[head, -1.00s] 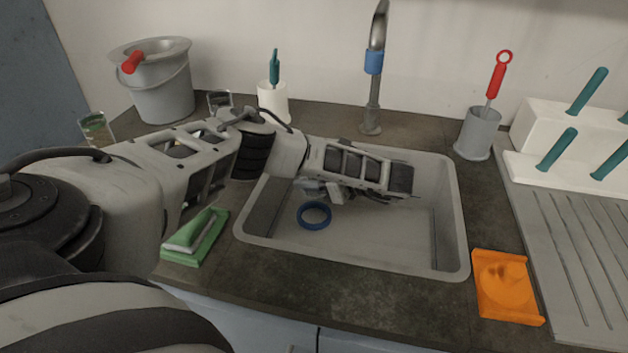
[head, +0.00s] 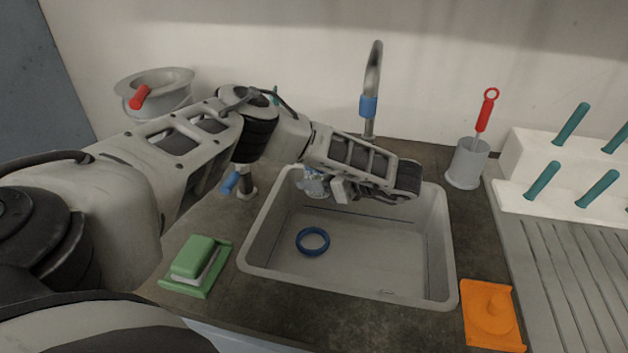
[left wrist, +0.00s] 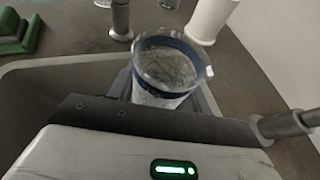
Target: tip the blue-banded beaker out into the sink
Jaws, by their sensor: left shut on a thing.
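The blue-banded beaker (left wrist: 165,75) is clear, with a blue band below its rim and greyish contents showing through its mouth in the left wrist view. My left gripper (left wrist: 168,98) is shut around it. In the head view the beaker (head: 314,184) is partly hidden by my left gripper (head: 338,190), above the back left part of the sink. It looks roughly upright, but its exact tilt is hard to tell. The grey sink (head: 375,268) has a blue ring (head: 313,241) lying on its floor. My right gripper is not in view.
A grey holder with a red-handled tool (head: 466,165) is at back right. A green sponge holder (head: 197,262) is left and an orange piece (head: 490,312) right.

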